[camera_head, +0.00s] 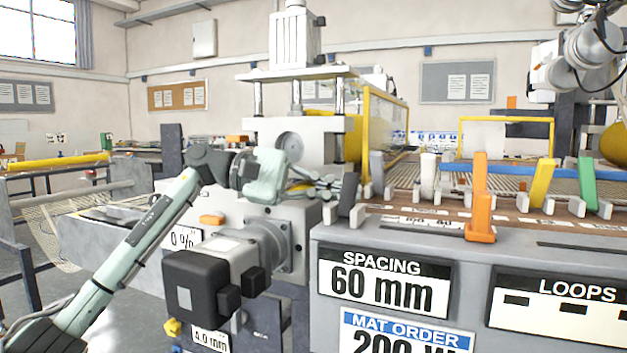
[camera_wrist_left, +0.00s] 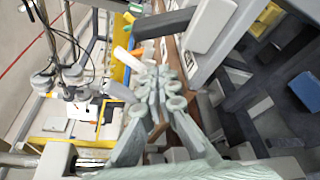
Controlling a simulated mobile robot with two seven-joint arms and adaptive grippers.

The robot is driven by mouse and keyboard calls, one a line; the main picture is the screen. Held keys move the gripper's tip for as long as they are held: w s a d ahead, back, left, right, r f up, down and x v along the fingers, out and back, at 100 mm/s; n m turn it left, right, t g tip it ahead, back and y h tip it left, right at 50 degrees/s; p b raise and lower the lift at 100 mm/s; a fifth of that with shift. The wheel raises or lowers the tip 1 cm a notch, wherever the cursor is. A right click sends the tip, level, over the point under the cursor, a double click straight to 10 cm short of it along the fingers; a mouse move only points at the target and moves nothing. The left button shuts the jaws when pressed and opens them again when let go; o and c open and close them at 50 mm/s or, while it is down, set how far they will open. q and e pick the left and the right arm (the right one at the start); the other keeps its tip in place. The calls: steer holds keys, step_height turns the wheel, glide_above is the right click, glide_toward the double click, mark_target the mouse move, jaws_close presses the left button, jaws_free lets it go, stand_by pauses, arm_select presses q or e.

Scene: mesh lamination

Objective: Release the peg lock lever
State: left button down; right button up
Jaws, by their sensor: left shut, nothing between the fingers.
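A row of upright levers stands along the panel's top edge: a dark grey lever (camera_head: 348,195), a grey one (camera_head: 377,172), a white one (camera_head: 428,176), an orange one (camera_head: 480,195), a yellow one (camera_head: 542,182) and a green one (camera_head: 588,184). No label shows which is the peg lock lever. My left gripper (camera_head: 335,186) is shut and empty, its fingertips close beside the dark grey lever; I cannot tell if they touch. In the left wrist view the shut fingers (camera_wrist_left: 163,85) point at the levers, with a dark bar (camera_wrist_left: 165,22) just beyond. My right gripper is not seen.
The grey panel (camera_head: 478,258) carries a "SPACING 60 mm" sign (camera_head: 383,282) and a "LOOPS" sign (camera_head: 560,303). A yellow guard frame (camera_head: 505,120) stands behind the levers.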

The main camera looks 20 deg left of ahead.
mark_target(348, 195)
arm_select(q)
steer(key=shift+s+a+r, duration=0.2)
steer(key=shift+s+r, duration=0.2)
steer(key=shift+s, duration=0.2)
steer(key=shift+s+a+r, duration=0.15)
steer(key=shift+s+r, duration=0.25)
steer(key=shift+s, duration=0.2)
steer(key=shift+s+r, duration=0.15)
steer(key=shift+s, duration=0.2)
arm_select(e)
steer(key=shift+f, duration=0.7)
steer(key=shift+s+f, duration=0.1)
